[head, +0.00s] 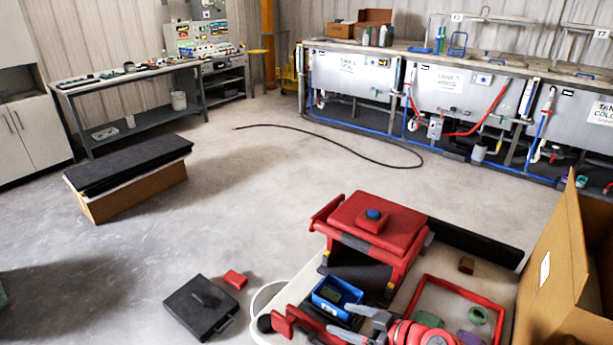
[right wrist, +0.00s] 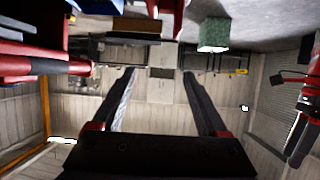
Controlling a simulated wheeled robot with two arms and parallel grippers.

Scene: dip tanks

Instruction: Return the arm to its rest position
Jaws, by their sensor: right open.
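My right gripper (head: 340,322) is at the bottom of the head view, its two grey fingers apart and pointing left. Part of my red right arm (head: 425,335) shows behind it. It is close to a small blue bin (head: 325,300), which lies just above it in the picture; whether they touch I cannot tell. In the right wrist view the two dark fingers (right wrist: 160,78) are spread, with nothing between them, and the room appears upside down.
A cardboard box (head: 545,285) stands close at the right. A black flat case (head: 198,307) and a red block (head: 235,280) lie on the floor at left. A black-topped carton (head: 135,200) stands farther off. Tanks (head: 450,90) line the back. Open floor lies between.

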